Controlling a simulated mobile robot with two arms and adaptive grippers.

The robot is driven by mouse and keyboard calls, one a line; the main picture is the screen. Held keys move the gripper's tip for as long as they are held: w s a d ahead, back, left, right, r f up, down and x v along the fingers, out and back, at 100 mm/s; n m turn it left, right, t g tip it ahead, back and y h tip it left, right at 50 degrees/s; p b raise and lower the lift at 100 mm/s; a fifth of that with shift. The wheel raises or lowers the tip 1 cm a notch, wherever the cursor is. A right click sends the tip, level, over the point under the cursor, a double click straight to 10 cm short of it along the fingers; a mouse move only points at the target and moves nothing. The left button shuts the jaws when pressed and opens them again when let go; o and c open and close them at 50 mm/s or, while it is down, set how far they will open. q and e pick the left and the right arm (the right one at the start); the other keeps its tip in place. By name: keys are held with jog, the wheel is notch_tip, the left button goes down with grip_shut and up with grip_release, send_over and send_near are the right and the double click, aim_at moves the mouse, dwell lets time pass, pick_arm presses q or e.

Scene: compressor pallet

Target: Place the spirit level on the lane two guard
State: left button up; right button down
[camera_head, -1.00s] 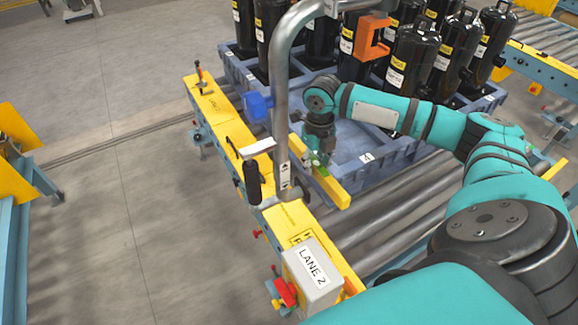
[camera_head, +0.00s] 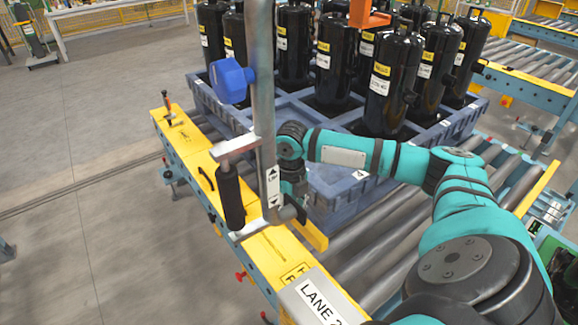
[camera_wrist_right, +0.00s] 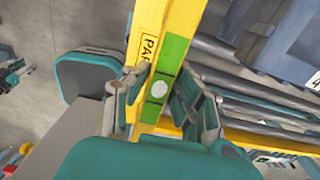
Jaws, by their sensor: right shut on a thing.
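The lane two guard (camera_head: 208,160) is a long yellow rail cover running down the near side of the roller conveyor in the head view. My right gripper (camera_head: 293,207) is partly hidden behind a grey upright tube. In the wrist view my right gripper (camera_wrist_right: 156,98) is shut on the yellow spirit level, around its green middle (camera_wrist_right: 172,55) with a round white vial. In the head view only the near end of the spirit level (camera_head: 313,236) shows, close beside the guard on the roller side. I cannot tell whether they touch. My left gripper is out of view.
The grey tube (camera_head: 263,105) with a blue knob (camera_head: 230,80) and black handle (camera_head: 230,195) stands in front of the guard. A LANE 2 box (camera_head: 318,300) sits at its near end. A blue pallet (camera_head: 335,185) with several black compressors lies beyond. A small upright tool (camera_head: 168,112) stands at the far end.

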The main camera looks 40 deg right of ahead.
pick_arm(q)
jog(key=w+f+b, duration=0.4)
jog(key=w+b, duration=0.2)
jog(key=b, duration=0.6)
pick_arm(e)
notch_tip(320, 180, down, 14)
jog(key=f, duration=0.1)
jog(key=b, duration=0.3)
send_over(291, 268)
notch_tip(291, 268, down, 6)
jog(key=shift+w+r, duration=0.1)
jog(key=shift+r, duration=0.05)
notch_tip(291, 268, down, 4)
jog(key=shift+b, duration=0.35)
jog(key=shift+f, duration=0.45)
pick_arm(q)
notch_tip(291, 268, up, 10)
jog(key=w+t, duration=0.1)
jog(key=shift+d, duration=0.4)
pick_arm(e)
jog(key=shift+r, duration=0.1)
jog(key=c, duration=1.1)
grip_release()
jog(key=shift+f, duration=0.2)
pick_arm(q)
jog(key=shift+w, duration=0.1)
